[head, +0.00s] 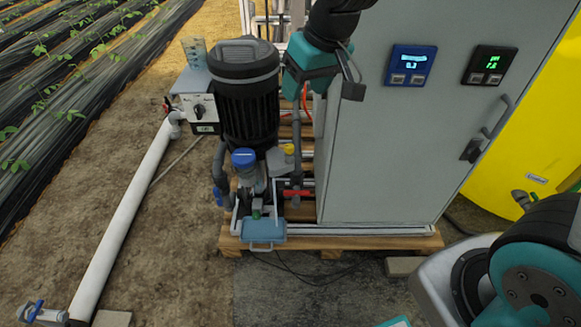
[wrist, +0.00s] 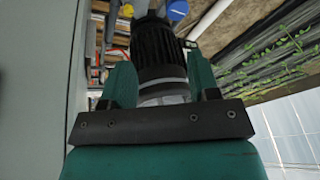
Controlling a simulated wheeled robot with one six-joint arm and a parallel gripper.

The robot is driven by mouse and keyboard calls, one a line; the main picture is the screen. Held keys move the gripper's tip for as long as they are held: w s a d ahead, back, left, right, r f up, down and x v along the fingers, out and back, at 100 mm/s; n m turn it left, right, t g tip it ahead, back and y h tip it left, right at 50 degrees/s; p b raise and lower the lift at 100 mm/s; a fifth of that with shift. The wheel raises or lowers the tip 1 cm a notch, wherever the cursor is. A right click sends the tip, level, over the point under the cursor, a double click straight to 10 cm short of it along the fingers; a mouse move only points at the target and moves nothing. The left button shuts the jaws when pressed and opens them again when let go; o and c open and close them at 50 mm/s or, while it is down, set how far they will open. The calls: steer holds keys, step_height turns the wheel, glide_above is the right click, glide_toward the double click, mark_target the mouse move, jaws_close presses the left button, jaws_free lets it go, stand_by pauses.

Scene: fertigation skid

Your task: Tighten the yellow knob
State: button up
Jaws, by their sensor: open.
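The yellow knob (head: 289,149) is a small cap on top of a grey upright pipe, just right of the black pump motor (head: 248,95) in the head view. My gripper (head: 296,72) is above the knob, between the motor and the grey cabinet, and apart from the knob. In the wrist view its two teal fingers (wrist: 160,62) stand apart with nothing held between them. The motor shows beyond them.
The grey cabinet (head: 395,150) stands close at the right. A blue cap (head: 243,157) and a red valve handle (head: 297,193) are near the knob. A control box (head: 204,115) is left of the motor.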

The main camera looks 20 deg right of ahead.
steer(key=m+t+h+b, duration=0.1)
steer(key=b, duration=0.5)
glide_toward(289, 146)
steer(key=b+x, duration=0.4)
steer(key=x, duration=0.5)
steer(key=shift+f, duration=0.1)
steer(key=shift+m+h, duration=0.3)
steer(key=c, duration=0.9)
